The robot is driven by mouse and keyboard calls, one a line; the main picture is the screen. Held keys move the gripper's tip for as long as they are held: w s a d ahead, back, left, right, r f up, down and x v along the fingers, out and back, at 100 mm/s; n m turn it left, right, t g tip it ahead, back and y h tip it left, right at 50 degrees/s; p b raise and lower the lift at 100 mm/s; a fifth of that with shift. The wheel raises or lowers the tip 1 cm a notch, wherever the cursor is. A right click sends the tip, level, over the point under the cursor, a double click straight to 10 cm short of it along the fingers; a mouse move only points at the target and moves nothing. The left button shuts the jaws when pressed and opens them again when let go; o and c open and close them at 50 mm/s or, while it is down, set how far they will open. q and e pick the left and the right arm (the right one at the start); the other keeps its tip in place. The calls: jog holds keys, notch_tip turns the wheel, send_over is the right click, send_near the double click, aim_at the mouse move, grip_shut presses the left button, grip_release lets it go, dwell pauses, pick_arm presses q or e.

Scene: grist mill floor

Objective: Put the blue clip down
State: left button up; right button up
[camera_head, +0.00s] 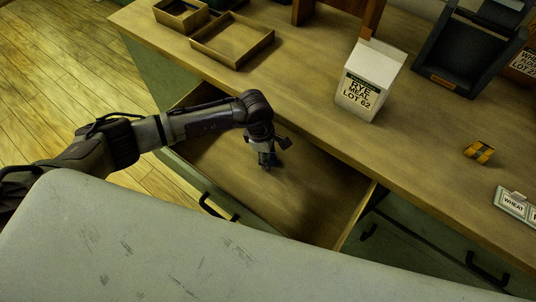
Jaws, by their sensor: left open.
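My left gripper (270,156) points down into an open wooden drawer (315,199) in the green counter. Its jaws are open, and the fingertips are low over the drawer floor. I cannot make out a blue clip for sure; the area at the fingertips is small and dark, and the gripper may hide it. The rest of the drawer floor that I can see looks bare. My right gripper is not in view.
On the wooden counter stand a rye meal carton (368,83), a shallow wooden tray (232,40), a small yellow and dark block (479,152), a wheat label holder (515,204) and a dark bin (465,45). The counter's front middle is clear.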

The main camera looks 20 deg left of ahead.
pick_arm(q)
notch_tip(320, 180, up, 12)
jog(key=a+b, duration=0.1)
jog(key=shift+a+f, duration=0.15)
jog(key=shift+a, duration=0.25)
dwell(0.3)
